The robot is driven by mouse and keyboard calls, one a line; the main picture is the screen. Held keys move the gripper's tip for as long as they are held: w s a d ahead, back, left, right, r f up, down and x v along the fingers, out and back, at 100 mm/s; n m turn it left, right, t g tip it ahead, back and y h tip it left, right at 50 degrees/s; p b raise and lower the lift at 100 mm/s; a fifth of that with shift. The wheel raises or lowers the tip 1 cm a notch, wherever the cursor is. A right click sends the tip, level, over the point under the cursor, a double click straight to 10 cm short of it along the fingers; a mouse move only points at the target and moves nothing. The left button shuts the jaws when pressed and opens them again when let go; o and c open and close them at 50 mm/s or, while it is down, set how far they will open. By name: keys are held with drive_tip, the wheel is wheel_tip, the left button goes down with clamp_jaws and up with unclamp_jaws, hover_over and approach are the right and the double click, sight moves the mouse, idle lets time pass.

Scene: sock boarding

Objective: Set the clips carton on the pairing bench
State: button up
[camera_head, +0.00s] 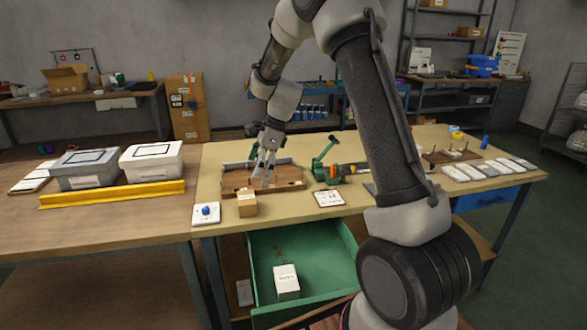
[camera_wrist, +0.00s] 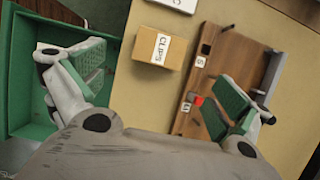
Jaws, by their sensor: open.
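The clips carton (camera_head: 247,204) is a small brown cardboard box. It stands on the tan bench (camera_head: 400,208) near its front edge, left of the middle. In the wrist view the carton (camera_wrist: 150,48) shows its white CLIPS label and lies beyond the fingers, between their directions. My gripper (camera_head: 264,177) is open and empty, pointing down over the wooden tray, behind and to the right of the carton. In the wrist view my gripper (camera_wrist: 165,78) has its green-padded fingers wide apart, and nothing is between them. I cannot tell which bench is the pairing bench.
An open green drawer (camera_head: 322,243) below the bench holds a white box (camera_head: 285,282). The wooden tray (camera_head: 290,185), a green tool (camera_head: 323,165) and a card (camera_head: 329,198) are near the carton. Two lidded bins (camera_head: 152,160) stand on the left bench behind a yellow bar (camera_head: 112,194).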

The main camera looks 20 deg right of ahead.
drive_tip(key=s+d+r+n+t+h, duration=0.1)
drive_tip(key=s+d+r+n, duration=0.2)
drive_tip(key=s+r+n, duration=0.35)
drive_tip(key=s+d+r+n+t+h, duration=0.1)
drive_tip(key=s+d+r+n, duration=0.2)
drive_tip(key=s+r, duration=0.65)
drive_tip(key=s+d+n+h, duration=0.1)
drive_tip(key=s+d+n, duration=0.2)
drive_tip(key=s, duration=0.6)
drive_tip(key=s+d+n+t+h, duration=0.1)
drive_tip(key=s+d+n, duration=0.2)
drive_tip(key=s+n, duration=0.4)
drive_tip(key=s+r, duration=0.1)
drive_tip(key=s, duration=0.2)
drive_tip(key=shift+s+n+h, duration=0.25)
drive_tip(key=shift+n+h, duration=0.05)
drive_tip(key=shift+n, duration=0.05)
